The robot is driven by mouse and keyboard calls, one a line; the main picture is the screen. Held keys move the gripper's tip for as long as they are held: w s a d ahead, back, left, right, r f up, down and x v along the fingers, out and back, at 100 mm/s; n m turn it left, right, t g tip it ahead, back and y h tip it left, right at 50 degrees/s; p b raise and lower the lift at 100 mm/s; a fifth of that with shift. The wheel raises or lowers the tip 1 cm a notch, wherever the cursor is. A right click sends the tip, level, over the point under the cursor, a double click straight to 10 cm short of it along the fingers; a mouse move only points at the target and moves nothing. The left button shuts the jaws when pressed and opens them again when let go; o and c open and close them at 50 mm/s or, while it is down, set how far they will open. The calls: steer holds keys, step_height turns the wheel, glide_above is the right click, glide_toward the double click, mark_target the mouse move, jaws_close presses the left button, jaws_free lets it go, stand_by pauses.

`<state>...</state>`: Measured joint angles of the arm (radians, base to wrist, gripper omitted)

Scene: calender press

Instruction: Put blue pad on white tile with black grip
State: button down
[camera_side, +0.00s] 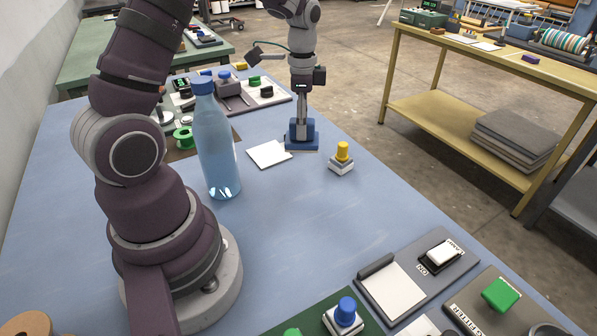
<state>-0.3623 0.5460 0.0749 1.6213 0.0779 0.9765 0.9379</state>
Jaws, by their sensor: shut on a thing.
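My gripper (302,120) points down at the back middle of the blue table and is shut on the blue pad. The blue pad (301,142) has a wide flat base with a narrower blue block on top, and it is upright. It is low over the table or on it; I cannot tell which. A plain white square tile (268,154) lies just left of it. Another white tile (392,290) sits on a dark grey board at the front right, with a black grip bar (375,265) along its back edge.
A yellow-knobbed block (342,158) stands right of the pad. A tall blue bottle (215,145) stands to the left. A white switch (440,253), a green pad (501,294) and a blue-knobbed block (344,316) are at the front. The table's middle is clear.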

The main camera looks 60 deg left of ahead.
steer(key=a+r+n, duration=0.2)
steer(key=a+n, duration=0.4)
steer(key=a, duration=0.4)
glide_above(275, 151)
steer(key=shift+n, duration=0.3)
step_height(275, 151, down, 10)
steer(key=shift+r, duration=0.15)
steer(key=shift+s, duration=0.1)
steer(key=c, duration=0.8)
jaws_free()
